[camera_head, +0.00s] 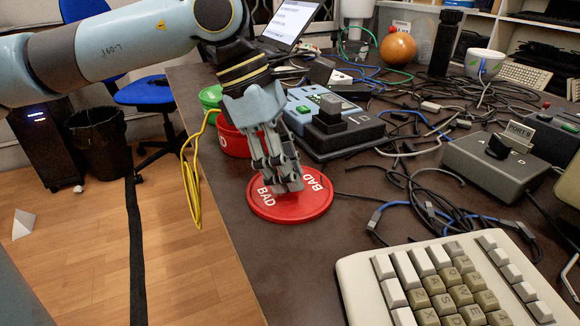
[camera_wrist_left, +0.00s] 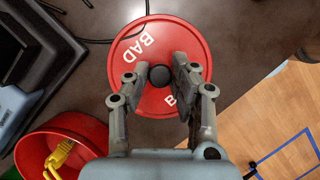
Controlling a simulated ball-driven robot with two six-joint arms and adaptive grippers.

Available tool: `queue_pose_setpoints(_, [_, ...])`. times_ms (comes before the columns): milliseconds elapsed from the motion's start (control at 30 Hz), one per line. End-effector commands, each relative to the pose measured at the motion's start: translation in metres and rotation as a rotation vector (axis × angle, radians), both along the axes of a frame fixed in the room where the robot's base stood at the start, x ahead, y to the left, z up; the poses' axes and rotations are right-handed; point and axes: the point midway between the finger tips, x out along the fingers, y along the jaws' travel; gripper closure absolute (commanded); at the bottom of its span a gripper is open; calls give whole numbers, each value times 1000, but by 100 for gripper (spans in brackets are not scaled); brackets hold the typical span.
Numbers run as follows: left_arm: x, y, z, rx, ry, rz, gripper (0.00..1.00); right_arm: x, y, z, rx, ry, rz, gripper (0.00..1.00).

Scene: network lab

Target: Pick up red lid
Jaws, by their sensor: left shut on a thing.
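The red lid (camera_head: 290,207) is a round disc with "BAD" printed on it in white. It lies near the left edge of the dark table (camera_head: 262,262). My left gripper (camera_head: 280,188) points down over the lid's middle and is shut on the lid's dark knob. In the left wrist view the lid (camera_wrist_left: 187,40) shows with its black round knob (camera_wrist_left: 159,75) between the fingertips of my left gripper (camera_wrist_left: 160,78). In the head view the fingers hide the knob. My right gripper is not in view.
A red container (camera_head: 232,138) and a green one (camera_head: 211,97) stand just behind the lid, with a yellow cable (camera_head: 190,170) hanging over the edge. A grey box labelled "PORT 9" (camera_head: 487,170), a large keyboard (camera_head: 355,280) and tangled cables lie to the right.

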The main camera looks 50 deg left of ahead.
Motion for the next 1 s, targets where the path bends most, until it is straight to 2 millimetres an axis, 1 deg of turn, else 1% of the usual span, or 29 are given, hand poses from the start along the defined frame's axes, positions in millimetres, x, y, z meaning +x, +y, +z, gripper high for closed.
queue_pose_setpoints(33, [0,0,0,0,0,0,96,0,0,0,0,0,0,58])
queue_pose_setpoints(67, [0,0,0,0,0,0,100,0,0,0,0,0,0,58])
queue_pose_setpoints(333, [0,0,0,0,0,0,100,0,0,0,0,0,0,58])
queue_pose_setpoints(467, [0,0,4,1,-1,-1,100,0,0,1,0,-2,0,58])
queue_pose_setpoints(667, [0,0,22,2,-3,-2,100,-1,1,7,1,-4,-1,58])
queue_pose_setpoints(800, [0,1,44,4,-3,-1,100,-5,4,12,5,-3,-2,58])
queue_pose_setpoints(900, [2,-14,45,-9,-5,-2,100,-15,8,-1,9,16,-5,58])
queue_pose_setpoints(1000, [1,-26,51,-7,-6,-4,100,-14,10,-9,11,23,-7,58])
